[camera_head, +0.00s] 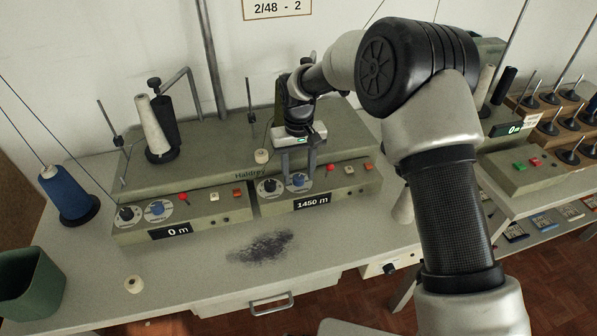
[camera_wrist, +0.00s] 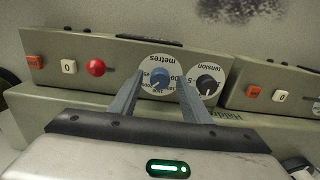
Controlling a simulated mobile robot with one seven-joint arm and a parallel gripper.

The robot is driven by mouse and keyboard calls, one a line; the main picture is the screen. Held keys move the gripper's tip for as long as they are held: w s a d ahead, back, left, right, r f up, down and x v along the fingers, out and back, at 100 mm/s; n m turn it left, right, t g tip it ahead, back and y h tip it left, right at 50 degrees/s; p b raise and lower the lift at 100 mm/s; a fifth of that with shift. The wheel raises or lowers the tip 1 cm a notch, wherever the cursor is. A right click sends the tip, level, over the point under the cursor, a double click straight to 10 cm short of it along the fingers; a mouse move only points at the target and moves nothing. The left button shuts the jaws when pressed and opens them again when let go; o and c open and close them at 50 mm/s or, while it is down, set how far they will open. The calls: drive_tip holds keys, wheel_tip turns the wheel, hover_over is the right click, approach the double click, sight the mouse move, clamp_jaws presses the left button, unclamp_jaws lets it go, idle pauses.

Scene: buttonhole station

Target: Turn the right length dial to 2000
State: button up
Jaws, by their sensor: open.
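The right length dial (camera_head: 298,181) is a blue knob on a white scale, on the front of the right winder unit. It also shows upside down in the wrist view (camera_wrist: 160,79), on a plate marked "metres". The display (camera_head: 312,202) below it reads 1450 m. My gripper (camera_head: 298,172) is open and its fingers reach down at this dial. In the wrist view the two fingertips (camera_wrist: 160,76) lie on either side of the blue knob. I cannot tell whether they touch it.
The black tension knob (camera_wrist: 207,83) sits close beside the length dial. A dark smudge (camera_head: 260,246) marks the bench top in front.

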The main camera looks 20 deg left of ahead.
sight(298, 177)
wheel_tip(298, 177, up, 17)
drive_tip(key=p, duration=0.1)
drive_tip(key=shift+r+p, duration=0.15)
drive_tip(key=shift+p, duration=0.2)
